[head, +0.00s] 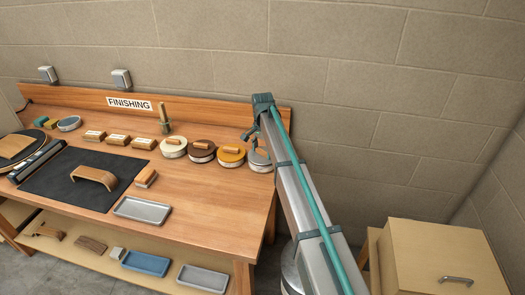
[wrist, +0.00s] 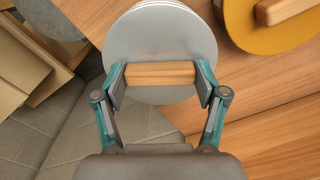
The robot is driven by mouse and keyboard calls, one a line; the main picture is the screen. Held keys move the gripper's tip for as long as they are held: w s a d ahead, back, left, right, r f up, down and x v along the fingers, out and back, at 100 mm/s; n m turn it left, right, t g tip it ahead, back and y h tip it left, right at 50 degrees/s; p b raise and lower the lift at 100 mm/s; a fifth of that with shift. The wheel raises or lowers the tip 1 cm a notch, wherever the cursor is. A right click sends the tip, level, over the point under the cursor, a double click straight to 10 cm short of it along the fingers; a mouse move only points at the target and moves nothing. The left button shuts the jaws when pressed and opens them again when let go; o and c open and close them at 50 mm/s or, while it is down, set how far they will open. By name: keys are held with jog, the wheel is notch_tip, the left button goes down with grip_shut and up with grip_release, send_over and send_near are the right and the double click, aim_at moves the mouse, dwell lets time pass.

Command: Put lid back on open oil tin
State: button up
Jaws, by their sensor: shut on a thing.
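My gripper (wrist: 160,76) is shut on the wooden handle (wrist: 160,73) of a round grey lid (wrist: 160,38). In the head view, the grey lid (head: 261,158) is at the right end of the row of tins, partly hidden by my gripper (head: 254,138). A pale tin (head: 262,168) shows below the lid.
The yellow-lidded tin (head: 232,155) stands close beside it on the left, also in the wrist view (wrist: 262,35). Brown-lidded (head: 202,152) and cream-lidded (head: 173,148) tins follow. A metal tray (head: 143,209) lies nearer the front. The bench's right edge is close; a wooden cabinet (head: 430,255) stands beyond.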

jog(key=o, duration=1.2)
jog(key=shift+r, duration=0.15)
jog(key=shift+r+p, duration=1.7)
jog(key=shift+r, duration=1.7)
grip_shut()
